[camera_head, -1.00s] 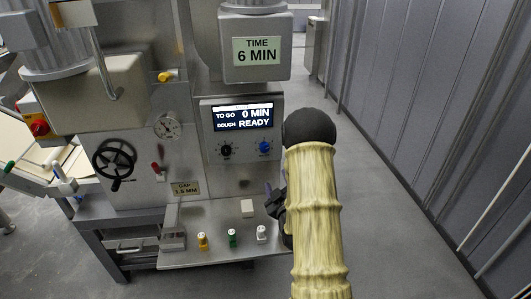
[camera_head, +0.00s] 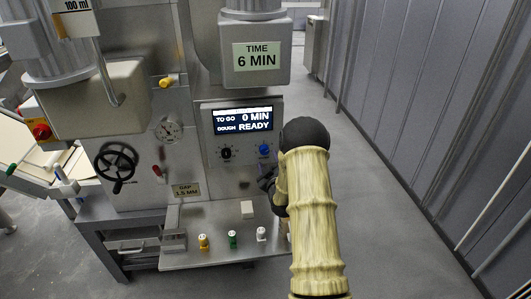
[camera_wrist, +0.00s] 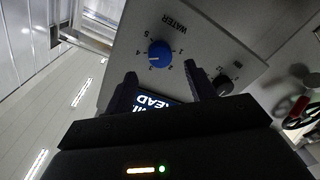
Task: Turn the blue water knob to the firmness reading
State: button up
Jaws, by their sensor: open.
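The blue water knob (camera_head: 264,150) is on the machine's front panel, right of the black knob (camera_head: 225,152) and below the lit display (camera_head: 242,120). In the wrist view the blue knob (camera_wrist: 159,54) sits in a numbered dial marked WATER, with a white pointer line on it. My gripper (camera_wrist: 160,88) is open, its two dark fingers pointing towards the panel. In the head view my arm partly hides my gripper (camera_head: 268,180), just below the blue knob. I see no firmness reading.
The display reads TO GO 0 MIN, DOUGH READY. A black handwheel (camera_head: 116,167) and a red-tipped lever (camera_head: 158,172) are at left. Open floor lies right.

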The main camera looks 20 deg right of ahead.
aim_at(264, 151)
jog(key=x, duration=0.3)
jog(key=shift+w+a+p, duration=0.2)
jog(key=shift+w+p, duration=0.1)
jog(key=shift+w, duration=0.15)
jog(key=shift+w+d, duration=0.15)
jog(key=shift+w, duration=0.15)
jog(key=shift+w+d, duration=0.25)
jog(key=shift+d, duration=0.1)
jog(key=shift+a, duration=0.15)
jog(key=c, duration=1)
